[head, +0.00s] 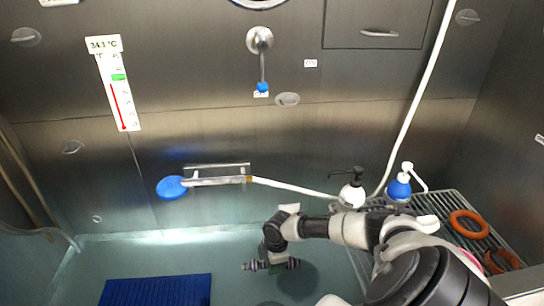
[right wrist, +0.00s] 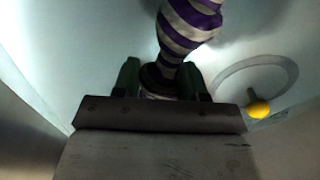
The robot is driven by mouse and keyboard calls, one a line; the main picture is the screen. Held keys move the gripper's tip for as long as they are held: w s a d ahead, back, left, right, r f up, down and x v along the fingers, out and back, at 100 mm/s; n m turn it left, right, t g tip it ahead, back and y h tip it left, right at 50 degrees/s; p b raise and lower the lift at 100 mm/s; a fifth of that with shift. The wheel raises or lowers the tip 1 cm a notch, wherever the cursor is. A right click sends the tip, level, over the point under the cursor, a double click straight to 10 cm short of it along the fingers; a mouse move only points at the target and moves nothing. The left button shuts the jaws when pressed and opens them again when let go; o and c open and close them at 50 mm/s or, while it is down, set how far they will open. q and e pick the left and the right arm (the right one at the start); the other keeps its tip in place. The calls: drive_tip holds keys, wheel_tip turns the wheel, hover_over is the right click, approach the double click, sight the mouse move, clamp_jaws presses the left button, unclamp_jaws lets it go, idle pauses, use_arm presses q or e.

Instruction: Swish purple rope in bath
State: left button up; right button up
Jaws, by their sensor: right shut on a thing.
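The bath (head: 225,245) is a pale blue-green basin under the rope. A dark shadow lies on it just right of the rope. I cannot tell whether the rope touches water. My left gripper is in neither view.
A blue mat (head: 155,291) lies at the bath's lower left. A wire rack (head: 455,215) at right carries a black-topped pump bottle (head: 352,193), a blue bottle (head: 398,188) and orange rings (head: 468,223). A blue-ended shower head (head: 171,188) sits on the back wall. A yellow piece (right wrist: 258,109) shows at right.

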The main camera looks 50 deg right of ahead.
drive_tip(key=shift+r+p, duration=3.05)
drive_tip(key=shift+r, duration=0.8)
drive_tip(key=shift+r, duration=0.1)
wheel_tip(320, 180, up, 16)
drive_tip(key=p, duration=1.4)
drive_tip(key=shift+p, duration=0.3)
